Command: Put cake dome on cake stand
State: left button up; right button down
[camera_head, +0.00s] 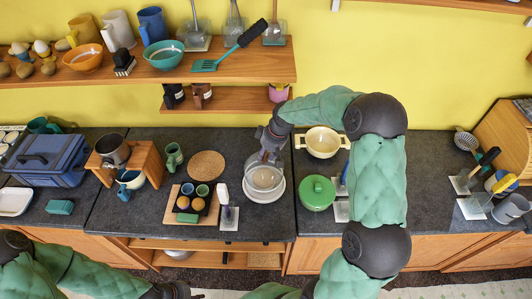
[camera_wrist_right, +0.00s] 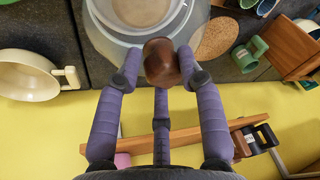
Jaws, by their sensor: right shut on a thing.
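The clear cake dome (camera_head: 264,177) is under my right gripper in the head view. Its round brown knob (camera_wrist_right: 161,62) sits between the fingers of my right gripper (camera_wrist_right: 162,78), which is shut on it. The gripper (camera_head: 268,155) points down from above. The white cake stand (camera_head: 277,195) shows as a pale disc around and below the dome. The dome is over the stand, roughly upright; I cannot tell whether its rim touches the plate. My left gripper (camera_head: 176,291) is partly in view at the bottom edge, its fingers cut off.
A wooden tray (camera_head: 178,217) with cups and a white-handled utensil (camera_head: 223,195) stand left of the stand. A green lidded pot (camera_head: 317,193) and a cream pot (camera_head: 323,142) stand to its right. A round cork mat (camera_head: 206,165) lies behind left. A low shelf (camera_head: 230,100) hangs behind.

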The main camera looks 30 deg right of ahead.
jog(key=shift+w+f+b, duration=0.1)
jog(key=shift+f+b, duration=1.15)
jog(key=shift+f, duration=0.75)
jog(key=shift+f+b, duration=0.3)
jog(key=shift+b, duration=0.1)
jog(key=shift+f+b, duration=0.6)
jog(key=shift+b, duration=0.1)
dwell(0.4)
jog(key=c, duration=0.7)
grip_release()
